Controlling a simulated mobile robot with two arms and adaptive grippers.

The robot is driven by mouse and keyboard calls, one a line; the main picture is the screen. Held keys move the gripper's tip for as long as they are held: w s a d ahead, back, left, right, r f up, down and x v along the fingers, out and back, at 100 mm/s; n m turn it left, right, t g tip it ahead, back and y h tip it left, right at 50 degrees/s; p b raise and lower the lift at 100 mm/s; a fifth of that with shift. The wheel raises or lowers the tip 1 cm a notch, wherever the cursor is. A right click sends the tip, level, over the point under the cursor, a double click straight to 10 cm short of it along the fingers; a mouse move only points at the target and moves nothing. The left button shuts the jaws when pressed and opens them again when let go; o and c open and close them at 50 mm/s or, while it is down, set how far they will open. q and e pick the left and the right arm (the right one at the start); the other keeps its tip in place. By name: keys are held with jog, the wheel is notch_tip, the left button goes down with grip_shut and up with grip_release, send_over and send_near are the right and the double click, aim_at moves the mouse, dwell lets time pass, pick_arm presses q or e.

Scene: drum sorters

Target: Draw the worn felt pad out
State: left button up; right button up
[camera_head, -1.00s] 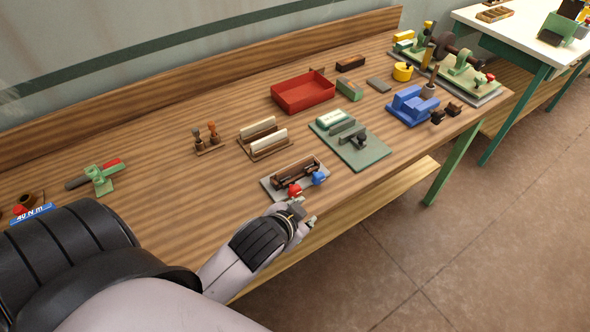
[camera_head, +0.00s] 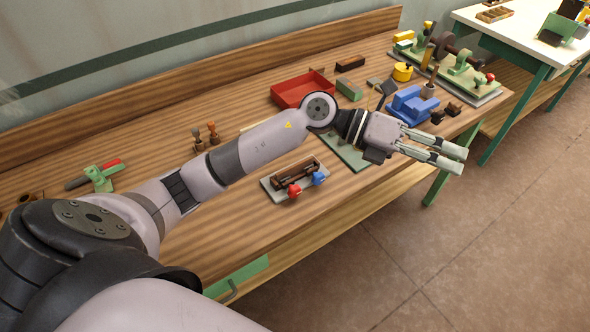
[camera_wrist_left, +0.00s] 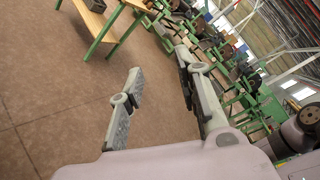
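My left gripper (camera_head: 458,160) is open and empty, held out past the front edge of the bench, pointing right; its two spread fingers also show in the left wrist view (camera_wrist_left: 158,64), with nothing between them. I cannot clearly pick out a worn felt pad in either view now. A green base plate (camera_head: 350,158) lies under my left wrist and most of its fixture is hidden. The rack with the cream strips is almost fully hidden behind my left forearm. My right gripper is not in view.
A grey tray with red and blue knobs (camera_head: 277,194) sits near the front edge. A blue fixture (camera_head: 408,106) stands right, behind my gripper. A red bin (camera_head: 290,94) and yellow cup (camera_head: 402,72) stand farther back. Open floor (camera_head: 480,235) lies in front of the bench.

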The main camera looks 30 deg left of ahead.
pick_arm(q)
jog(key=w+a+f+m+g+y, duration=0.2)
jog(key=a+f+y, duration=0.3)
jog(key=a+f, duration=0.1)
jog(key=n+g+y, duration=0.1)
jog(key=n+y, duration=0.1)
jog(key=y, duration=0.9)
send_over(297, 164)
notch_tip(297, 164, down, 11)
jog(key=p, duration=0.3)
jog(key=shift+f, duration=0.35)
notch_tip(297, 164, down, 4)
jog(key=shift+r+p, duration=0.2)
jog(key=shift+p, duration=1)
jog(key=shift+f, duration=0.6)
jog(key=shift+c, duration=0.5)
